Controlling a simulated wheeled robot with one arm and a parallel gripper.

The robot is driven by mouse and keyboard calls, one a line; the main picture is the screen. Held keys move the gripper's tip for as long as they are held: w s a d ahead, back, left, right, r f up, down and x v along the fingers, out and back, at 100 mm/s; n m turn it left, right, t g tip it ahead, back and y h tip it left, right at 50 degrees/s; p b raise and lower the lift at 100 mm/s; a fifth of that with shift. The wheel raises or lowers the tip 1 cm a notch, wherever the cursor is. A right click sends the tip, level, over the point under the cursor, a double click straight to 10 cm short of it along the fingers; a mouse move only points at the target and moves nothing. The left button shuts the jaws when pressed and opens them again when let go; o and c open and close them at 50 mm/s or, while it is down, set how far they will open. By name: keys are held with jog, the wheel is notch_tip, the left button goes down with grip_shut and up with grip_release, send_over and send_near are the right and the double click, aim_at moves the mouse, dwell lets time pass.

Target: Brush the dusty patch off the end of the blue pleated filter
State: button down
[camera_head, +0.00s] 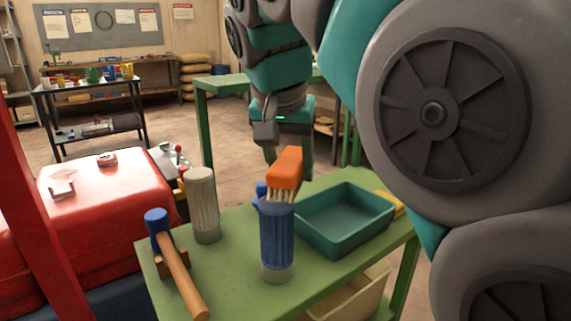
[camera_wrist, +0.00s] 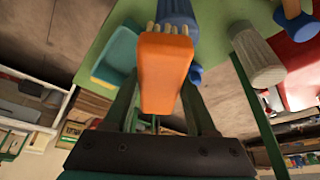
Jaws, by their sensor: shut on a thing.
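The blue pleated filter (camera_head: 277,240) stands upright on the green table, with a pale band at its base. Its upper part shows at the top of the wrist view (camera_wrist: 178,12). My gripper (camera_wrist: 159,90) is shut on an orange brush (camera_wrist: 165,65), which also shows in the head view (camera_head: 286,168). The pale bristles (camera_head: 281,194) point down at the filter's top end and look to be touching it or just above; I cannot tell which. The brush covers that end, so no dusty patch is visible.
A grey pleated filter (camera_head: 202,205) stands left of the blue one. A blue-headed hammer (camera_head: 178,262) lies at the left on a wooden block. A teal tray (camera_head: 345,222) sits at the right. Red machinery (camera_head: 105,205) borders the left.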

aim_at(265, 201)
jog(key=shift+f+b, duration=0.7)
jog(key=shift+f, duration=0.25)
dwell(0.3)
jog(key=shift+s+a+r, duration=0.1)
jog(key=shift+s+a, duration=0.3)
jog(key=shift+a, duration=0.2)
jog(key=shift+s+a, duration=0.4)
jog(key=shift+a, duration=0.2)
jog(key=shift+s+a+b, duration=0.65)
jog(key=shift+s+a, duration=0.1)
jog(key=shift+a, duration=0.35)
jog(key=shift+w+d+p, duration=0.15)
jog(key=shift+w+d, duration=0.35)
jog(key=shift+d, duration=0.25)
jog(key=shift+w+d+p, duration=0.15)
jog(key=shift+w+d, duration=0.4)
jog(key=shift+d, duration=0.25)
jog(key=shift+w+d+p, duration=0.15)
jog(key=shift+w+d, duration=0.35)
jog(key=shift+d, duration=0.25)
